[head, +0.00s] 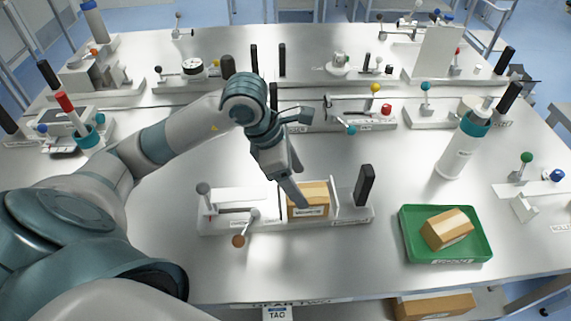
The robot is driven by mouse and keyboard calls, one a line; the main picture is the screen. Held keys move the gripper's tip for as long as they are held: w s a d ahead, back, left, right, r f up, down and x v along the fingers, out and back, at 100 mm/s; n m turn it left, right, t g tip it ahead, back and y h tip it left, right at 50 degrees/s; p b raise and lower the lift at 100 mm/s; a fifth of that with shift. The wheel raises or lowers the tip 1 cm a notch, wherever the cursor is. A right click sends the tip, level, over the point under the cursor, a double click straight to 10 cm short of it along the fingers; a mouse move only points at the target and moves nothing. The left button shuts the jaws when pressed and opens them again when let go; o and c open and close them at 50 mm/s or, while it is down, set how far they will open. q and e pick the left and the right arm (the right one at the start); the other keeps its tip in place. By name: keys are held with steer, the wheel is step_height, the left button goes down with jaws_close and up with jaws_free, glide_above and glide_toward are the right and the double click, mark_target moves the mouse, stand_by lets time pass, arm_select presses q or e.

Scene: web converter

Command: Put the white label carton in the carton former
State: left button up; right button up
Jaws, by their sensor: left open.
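A tan carton with a white label on its front (308,211) sits upright in the right part of a low grey fixture (270,222), which looks like the carton former. It stands between a thin white plate on its right and the fixture's middle part. My left gripper (300,203) comes down from above at the carton's left end and is open. One finger shows in front of the carton's upper left edge; the other is hard to make out. I cannot tell whether the finger touches the carton. My right gripper is out of view.
A green tray (408,240) at the right holds another tan carton (447,230). A black upright handle (365,185) and small ball-ended levers (239,241) rise from the fixture. A white cylinder (460,150) stands behind the tray. More fixtures line the table's back.

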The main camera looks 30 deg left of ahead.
arm_select(q)
steer(key=b+v, duration=0.1)
steer(key=v, duration=0.6)
steer(key=shift+b, duration=0.35)
steer(key=shift+a, duration=0.1)
